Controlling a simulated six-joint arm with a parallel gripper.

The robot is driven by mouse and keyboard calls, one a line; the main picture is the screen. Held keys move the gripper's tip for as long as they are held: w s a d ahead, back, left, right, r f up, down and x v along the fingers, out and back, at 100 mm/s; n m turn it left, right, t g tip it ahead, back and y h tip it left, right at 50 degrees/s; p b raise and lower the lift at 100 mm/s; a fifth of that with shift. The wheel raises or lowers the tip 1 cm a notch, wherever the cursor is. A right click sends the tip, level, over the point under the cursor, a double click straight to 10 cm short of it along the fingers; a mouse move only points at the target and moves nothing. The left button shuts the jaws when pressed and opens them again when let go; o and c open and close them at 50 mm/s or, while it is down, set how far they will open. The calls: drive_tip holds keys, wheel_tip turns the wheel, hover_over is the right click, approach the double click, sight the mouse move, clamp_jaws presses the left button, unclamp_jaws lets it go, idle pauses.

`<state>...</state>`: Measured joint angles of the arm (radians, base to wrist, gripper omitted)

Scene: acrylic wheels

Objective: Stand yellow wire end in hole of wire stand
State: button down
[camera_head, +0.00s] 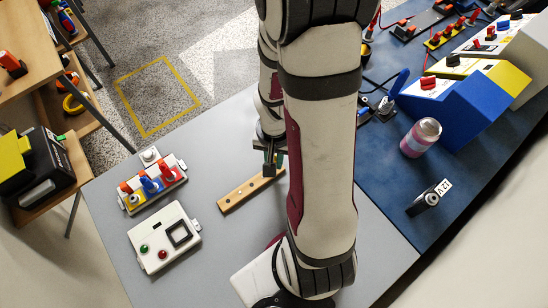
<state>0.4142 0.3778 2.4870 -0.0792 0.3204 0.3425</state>
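A wooden strip with several holes, which looks like the wire stand (236,195), lies on the grey table, slanting up to the right. My gripper (271,170) points down at the strip's upper right end, partly behind my arm. A small greenish piece shows beside its fingers, but I cannot tell whether it is held or part of the gripper. I cannot make out the yellow wire end. The gap between the fingers is too small to judge.
Left of the strip are a block with red, blue and yellow plugs (152,184) and a white switch box (163,237). On the blue mat (385,205) at right are a pink jar (420,138), a 12V part (428,198) and a blue console (462,105). My arm hides the table's middle.

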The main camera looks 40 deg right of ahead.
drive_tip(key=shift+f, duration=1.15)
idle(1.8)
drive_tip(key=c, duration=0.8)
unclamp_jaws()
drive_tip(key=shift+o, duration=0.2)
wheel_tip(320, 180, up, 16)
drive_tip(key=shift+f, duration=0.1)
